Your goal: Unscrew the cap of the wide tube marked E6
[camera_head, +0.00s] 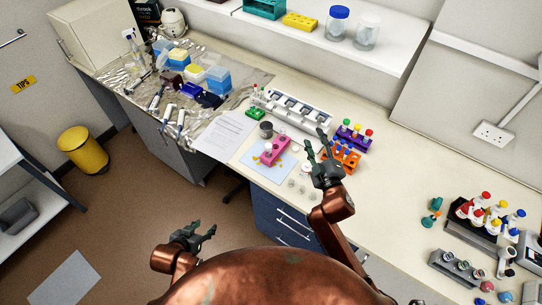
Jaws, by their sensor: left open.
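No E6 mark can be read at this size, so I cannot tell which tube is the wide one named. Capped tubes stand in a purple rack (345,143) with green, yellow and red caps. An orange rack (347,161) is just in front of it, and a pink rack (268,158) stands on a pale blue mat (252,163). My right gripper (315,139) looks open and empty, above the bench between the pink and orange racks, partly covering the orange one. My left gripper (205,227) is open and empty, over the floor in front of the bench.
A black rack (461,226) of flasks with coloured caps and a grey rack (441,259) stand at the right. A long white holder (318,117) stands behind the mat. Pipettes and tip boxes (215,80) crowd the left. The bench (395,180) right of the orange rack is clear.

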